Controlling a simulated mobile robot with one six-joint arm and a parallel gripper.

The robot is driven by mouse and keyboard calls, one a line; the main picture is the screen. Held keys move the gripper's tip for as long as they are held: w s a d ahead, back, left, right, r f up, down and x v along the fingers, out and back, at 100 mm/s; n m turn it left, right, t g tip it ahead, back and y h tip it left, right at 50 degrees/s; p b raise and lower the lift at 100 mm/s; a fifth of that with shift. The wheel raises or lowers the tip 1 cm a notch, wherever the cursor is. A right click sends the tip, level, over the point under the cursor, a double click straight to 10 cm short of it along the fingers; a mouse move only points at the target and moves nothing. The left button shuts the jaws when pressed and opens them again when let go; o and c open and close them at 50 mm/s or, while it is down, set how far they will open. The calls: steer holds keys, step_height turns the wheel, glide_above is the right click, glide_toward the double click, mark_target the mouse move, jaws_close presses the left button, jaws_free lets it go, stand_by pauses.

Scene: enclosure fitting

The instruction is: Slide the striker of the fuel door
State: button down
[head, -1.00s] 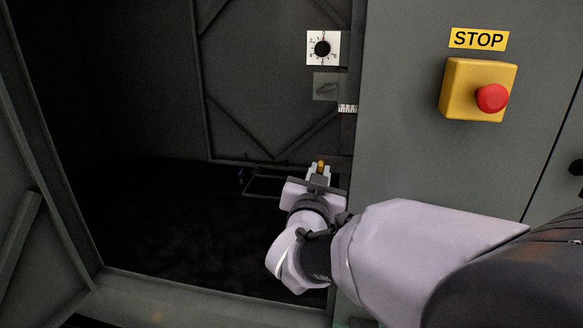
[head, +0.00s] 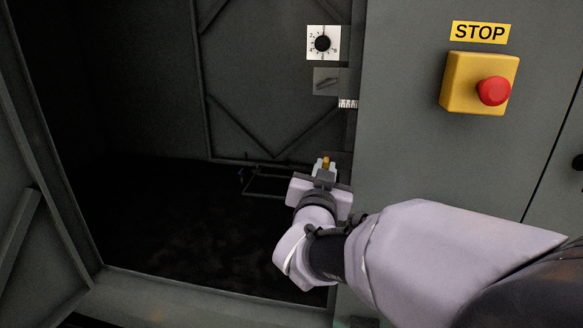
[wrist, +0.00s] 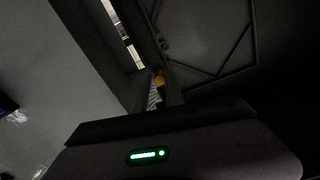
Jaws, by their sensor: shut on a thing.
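My gripper (head: 325,167) is shut on a small brass-yellow piece at the right jamb of the dark opening, which I take to be the striker (head: 325,160). The piece also shows in the wrist view (wrist: 158,80), dim and partly hidden between the fingers. The gripper hides most of its mount, so I cannot tell how it sits there. The door of the enclosure (head: 20,190) stands open at the left.
A white dial plate (head: 323,43) and a small grey lever plate (head: 326,81) are above the gripper. A white marked scale (head: 348,103) lies on the jamb. A yellow box with a red stop button (head: 493,91) is on the right panel. The dark interior at the left is open room.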

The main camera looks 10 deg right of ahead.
steer(key=c, duration=1.4)
jaws_free()
steer(key=b+v, duration=0.1)
steer(key=v, duration=1.6)
steer(key=shift+s, duration=0.2)
steer(key=shift+a, duration=0.1)
